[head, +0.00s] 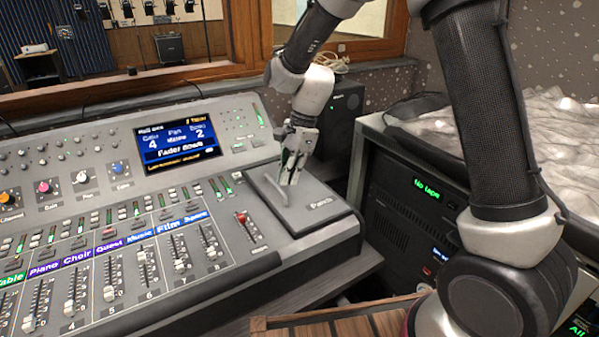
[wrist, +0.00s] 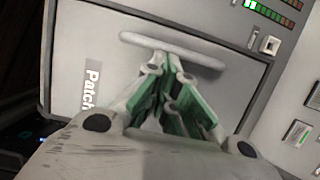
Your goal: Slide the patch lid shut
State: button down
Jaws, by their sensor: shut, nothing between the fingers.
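The patch lid (head: 318,209) is a grey panel labelled "Patch" at the right end of the mixing desk. It has a raised light bar handle (head: 277,187), which runs across the top of the wrist view (wrist: 172,50). The lid also fills the middle of the wrist view (wrist: 110,55). My gripper (head: 289,184) points down over the lid beside the handle. Its green-padded fingers (wrist: 170,75) are shut with nothing between them. The fingertips are at or very near the handle; I cannot tell whether they touch it. No opening beside the lid is visible.
The mixing desk's faders (head: 145,268) and lit screen (head: 180,140) lie left of the lid. A dark rack unit (head: 410,225) stands to the right. A black speaker (head: 340,118) stands behind my gripper. The space above the lid's front part is clear.

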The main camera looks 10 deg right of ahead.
aim_at(302, 186)
jog(key=shift+a, duration=0.15)
jog(key=d, duration=0.1)
jog(key=w+d+r, duration=0.1)
jog(key=w+d, duration=0.1)
jog(key=d, duration=0.1)
jog(key=shift+d+r, duration=0.1)
jog(key=shift+r, duration=0.3)
jog(key=s+v, duration=0.1)
jog(key=v, duration=0.7)
jog(key=s+d+r+n+t+h, duration=0.1)
jog(key=s+d+r+n+t, duration=0.2)
jog(key=s+d+n, duration=0.3)
jog(key=s+d+r+n+t+h, duration=0.2)
jog(key=s+d+r+n, duration=0.3)
jog(key=s+d, duration=1.2)
jog(key=shift+s+n+t, duration=0.4)
jog(key=shift+s+n, duration=0.75)
jog(key=shift+n, duration=0.05)
jog(key=shift+r, duration=0.1)
